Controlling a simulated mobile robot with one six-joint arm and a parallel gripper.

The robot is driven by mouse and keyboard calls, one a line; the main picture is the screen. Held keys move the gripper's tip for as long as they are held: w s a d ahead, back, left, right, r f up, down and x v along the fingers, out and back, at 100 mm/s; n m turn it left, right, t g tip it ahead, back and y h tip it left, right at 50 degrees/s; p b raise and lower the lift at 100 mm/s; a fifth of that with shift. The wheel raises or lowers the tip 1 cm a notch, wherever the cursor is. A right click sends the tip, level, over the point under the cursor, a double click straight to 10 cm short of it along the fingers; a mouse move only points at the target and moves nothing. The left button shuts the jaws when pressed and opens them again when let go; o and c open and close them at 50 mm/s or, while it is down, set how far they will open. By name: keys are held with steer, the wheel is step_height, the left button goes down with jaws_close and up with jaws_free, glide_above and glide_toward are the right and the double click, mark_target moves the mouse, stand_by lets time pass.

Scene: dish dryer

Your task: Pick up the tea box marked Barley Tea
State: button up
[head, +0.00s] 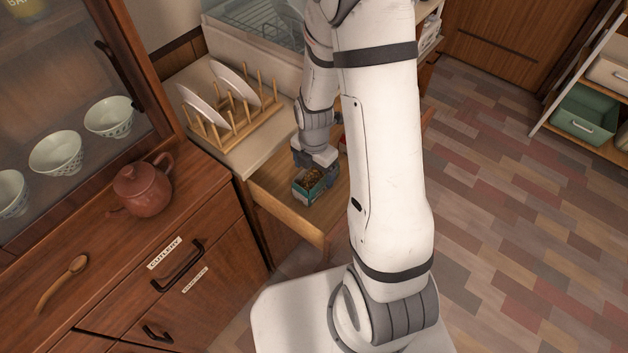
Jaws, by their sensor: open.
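A small green box (309,194) with a brownish-gold top sits in an open wooden drawer (277,208). No marking on it is legible, so I cannot tell whether it is the Barley Tea box. My gripper (314,172) is open and points down, right at the box's upper end. I cannot tell whether the fingers are around the box or just above it. A bit of something red (343,146) shows behind my gripper, mostly hidden by my arm.
A wooden dish rack (231,124) with white plates stands on the counter behind the drawer. A brown teapot (143,188) and a wooden spoon (62,283) lie on the left cabinet top. Bowls (56,153) stand behind glass. The floor at right is clear.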

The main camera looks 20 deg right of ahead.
mark_target(316, 180)
steer(key=f, duration=0.6)
steer(key=shift+w+d, duration=0.2)
steer(key=shift+d, duration=0.1)
steer(key=shift+r, duration=0.1)
steer(key=c, duration=1.1)
steer(key=shift+c, duration=0.2)
steer(key=shift+r, duration=0.15)
